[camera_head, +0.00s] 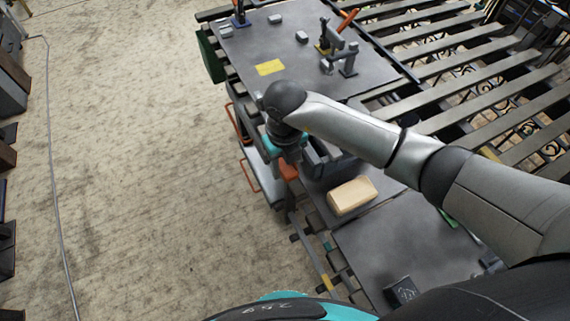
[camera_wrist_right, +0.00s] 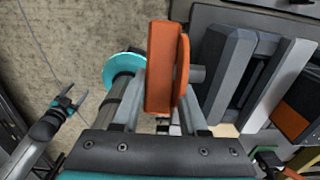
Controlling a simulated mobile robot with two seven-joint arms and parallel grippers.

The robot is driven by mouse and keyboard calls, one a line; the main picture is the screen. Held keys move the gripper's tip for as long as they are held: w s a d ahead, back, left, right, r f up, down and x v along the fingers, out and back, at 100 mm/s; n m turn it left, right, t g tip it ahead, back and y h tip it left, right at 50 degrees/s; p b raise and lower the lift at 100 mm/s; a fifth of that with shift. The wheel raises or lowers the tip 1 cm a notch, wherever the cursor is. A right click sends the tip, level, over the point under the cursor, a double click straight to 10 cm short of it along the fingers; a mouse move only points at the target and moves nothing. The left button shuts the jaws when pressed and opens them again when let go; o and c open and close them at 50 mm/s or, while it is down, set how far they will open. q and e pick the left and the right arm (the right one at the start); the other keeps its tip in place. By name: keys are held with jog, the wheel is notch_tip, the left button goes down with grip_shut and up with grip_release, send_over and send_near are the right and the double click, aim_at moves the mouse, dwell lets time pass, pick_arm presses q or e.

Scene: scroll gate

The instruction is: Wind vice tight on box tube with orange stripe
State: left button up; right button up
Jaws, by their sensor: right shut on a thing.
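My right gripper (camera_wrist_right: 160,122) is shut on the orange vice handle (camera_wrist_right: 162,65), with a finger on each side of it. In the head view the orange handle (camera_head: 288,171) sits below my right wrist. The vice (camera_wrist_right: 228,72) has dark grey jaws beside the handle, joined to it by a short grey shaft. A light grey bar (camera_wrist_right: 283,85) stands slanted by the jaws, and an orange band (camera_wrist_right: 291,122) shows beyond it. I cannot tell whether that band is the tube's stripe. My right arm hides much of the vice in the head view. My left gripper (camera_wrist_right: 74,99) is open and empty.
A tan block (camera_head: 351,195) lies on the grey bench just in front of the vice. Bars with a yellow-orange mark (camera_head: 327,282) stick out at the bench edge. The far bench top (camera_head: 300,75) holds small grey blocks and a yellow patch.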

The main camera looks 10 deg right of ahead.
grip_shut()
jog(key=shift+s+d+f+t+y, duration=0.15)
jog(key=shift+t+y, duration=0.15)
jog(key=shift+t, duration=0.7)
jog(key=shift+f+t+y+b, duration=0.2)
jog(key=shift+t+y+b, duration=0.1)
jog(key=shift+t+b, duration=0.7)
jog(key=shift+f+t+b, duration=0.1)
jog(key=shift+t+b, duration=0.2)
jog(key=shift+b, duration=0.45)
jog(key=t+b, duration=0.1)
jog(key=b, duration=0.3)
jog(key=shift+f+y+b, duration=0.15)
jog(key=shift+y+b, duration=0.2)
jog(key=shift+y, duration=0.05)
jog(key=shift+t+b, duration=0.6)
jog(key=shift+b, duration=0.55)
jog(key=shift+r, duration=0.2)
